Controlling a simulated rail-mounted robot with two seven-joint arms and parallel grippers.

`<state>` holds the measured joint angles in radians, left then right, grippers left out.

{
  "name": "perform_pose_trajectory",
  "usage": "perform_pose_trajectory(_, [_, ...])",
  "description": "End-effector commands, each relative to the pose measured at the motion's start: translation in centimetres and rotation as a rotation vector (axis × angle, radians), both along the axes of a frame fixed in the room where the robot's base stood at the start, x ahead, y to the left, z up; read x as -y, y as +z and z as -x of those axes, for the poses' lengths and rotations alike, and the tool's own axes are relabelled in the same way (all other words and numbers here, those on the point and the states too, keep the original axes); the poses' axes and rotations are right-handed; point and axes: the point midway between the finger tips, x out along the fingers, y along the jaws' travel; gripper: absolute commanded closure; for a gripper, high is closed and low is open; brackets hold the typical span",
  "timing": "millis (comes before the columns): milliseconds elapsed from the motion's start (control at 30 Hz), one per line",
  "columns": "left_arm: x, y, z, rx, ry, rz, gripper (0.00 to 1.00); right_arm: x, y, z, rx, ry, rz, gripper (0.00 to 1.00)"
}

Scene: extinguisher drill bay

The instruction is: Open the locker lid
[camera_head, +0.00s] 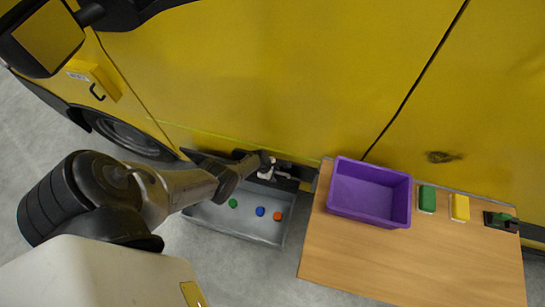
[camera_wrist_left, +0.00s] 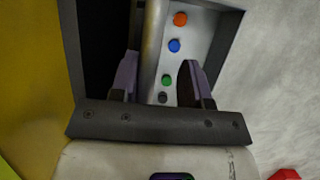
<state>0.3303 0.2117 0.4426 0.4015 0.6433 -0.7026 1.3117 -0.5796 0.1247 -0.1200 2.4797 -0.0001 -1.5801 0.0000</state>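The locker is a grey box (camera_head: 238,229) low beside the yellow vehicle. Its inside shows, with a green, a blue and an orange round item in it. In the left wrist view its light inner floor (camera_wrist_left: 198,45) shows with the same colours. A dark strip, seemingly the lid (camera_head: 211,157), lies along its vehicle side. My left gripper (camera_head: 272,172) is at that side, near the locker's right end. In the left wrist view its fingers (camera_wrist_left: 158,85) stand apart, either side of a pale upright edge (camera_wrist_left: 153,45). I cannot tell whether they touch it. My right gripper is out of view.
A wooden table (camera_head: 400,262) stands right of the locker, with a purple bin (camera_head: 369,193), a green block (camera_head: 427,199), a yellow block (camera_head: 460,207) and a dark device (camera_head: 500,221). The yellow vehicle (camera_head: 270,75) bounds the far side. Grey floor is clear in front.

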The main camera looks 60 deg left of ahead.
Motion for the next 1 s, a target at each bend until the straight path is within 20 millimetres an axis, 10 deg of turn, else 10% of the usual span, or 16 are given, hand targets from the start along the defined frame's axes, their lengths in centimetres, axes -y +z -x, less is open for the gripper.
perform_pose_trajectory(1000, [-3.0,12.2,4.2,0.001,0.0,-0.001,0.58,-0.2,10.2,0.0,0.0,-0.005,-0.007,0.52])
